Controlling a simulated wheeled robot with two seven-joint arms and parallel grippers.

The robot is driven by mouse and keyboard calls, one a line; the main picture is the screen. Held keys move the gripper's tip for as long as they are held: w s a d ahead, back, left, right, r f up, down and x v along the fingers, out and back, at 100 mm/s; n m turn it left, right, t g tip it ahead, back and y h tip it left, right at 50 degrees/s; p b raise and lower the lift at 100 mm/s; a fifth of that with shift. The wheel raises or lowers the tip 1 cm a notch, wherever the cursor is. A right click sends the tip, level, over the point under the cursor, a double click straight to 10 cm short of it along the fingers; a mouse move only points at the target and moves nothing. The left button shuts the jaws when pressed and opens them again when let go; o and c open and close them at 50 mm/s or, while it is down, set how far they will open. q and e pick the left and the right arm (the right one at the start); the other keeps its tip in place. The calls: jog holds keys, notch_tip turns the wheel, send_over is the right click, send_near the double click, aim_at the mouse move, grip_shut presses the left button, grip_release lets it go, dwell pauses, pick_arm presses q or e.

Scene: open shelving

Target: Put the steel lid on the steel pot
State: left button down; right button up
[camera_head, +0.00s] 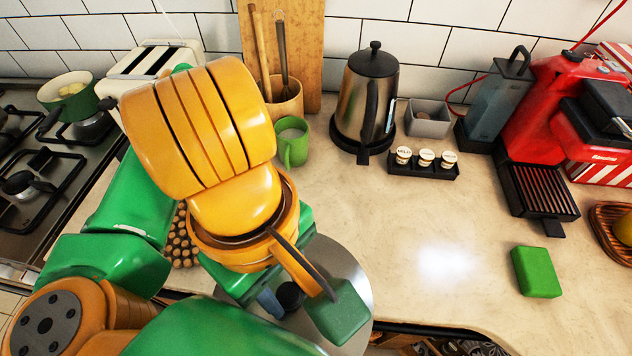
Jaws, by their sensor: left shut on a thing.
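The steel lid (347,268) is a round, shiny disc, partly covered by my left arm and gripper. Its black knob (290,295) shows between the fingers. My left gripper (303,305) is shut on the lid, at the front edge of the counter. Whether the lid touches anything below cannot be told. No steel pot can be made out; the area under the lid and behind my arm is hidden. My right gripper is not in view.
A gas stove with a green pot (68,96) is at left. A toaster (152,62), green mug (291,142), kettle (366,98), cup rack (424,166) and red coffee machine (545,105) stand behind. A green sponge (536,271) lies right. The middle counter is clear.

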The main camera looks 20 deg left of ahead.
aim_at(312, 251)
pick_arm(q)
jog(key=shift+w+d, duration=0.1)
jog(key=shift+w, duration=0.05)
jog(key=w+m, duration=0.2)
jog(key=w+f+m, duration=0.1)
jog(key=w+m, duration=0.1)
jog(key=w+f+m, duration=0.1)
jog(key=w+m, duration=0.1)
jog(key=m, duration=0.1)
jog(key=shift+w+a+f+g+y, duration=0.2)
jog(key=shift+w+g+y, duration=0.1)
jog(key=shift+w+g, duration=0.1)
jog(key=w+a+f+m, duration=0.5)
jog(key=w+a+m, duration=0.1)
jog(key=m, duration=0.1)
jog(key=shift+w+a+f+y, duration=0.2)
jog(key=shift+w+y, duration=0.05)
jog(key=shift+y, duration=0.15)
